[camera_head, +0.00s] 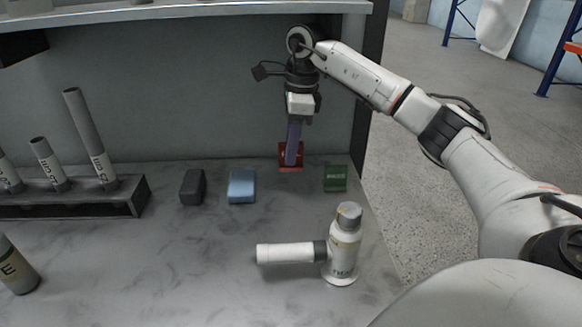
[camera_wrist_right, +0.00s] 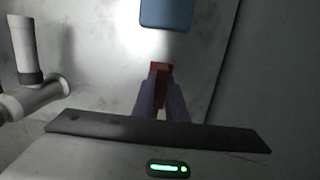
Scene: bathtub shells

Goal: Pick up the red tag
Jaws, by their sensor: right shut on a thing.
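The red tag (camera_head: 285,164) is at the back of the grey tabletop, in a row with other small blocks. My right gripper (camera_head: 292,160) points down at it and is shut on it. The fingers cover the middle of the tag in the head view. In the right wrist view the red tag (camera_wrist_right: 158,70) shows between the two fingertips (camera_wrist_right: 160,82) of the gripper. I cannot tell whether the tag still touches the table. My left gripper is not in view.
A dark block (camera_head: 193,187), a blue block (camera_head: 242,186) and a green block (camera_head: 335,178) stand beside it. A white pipe fitting (camera_head: 342,245) is in front. A dark rack (camera_head: 120,200) with grey tubes stands at left. A shelf edge (camera_head: 180,12) overhangs the back.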

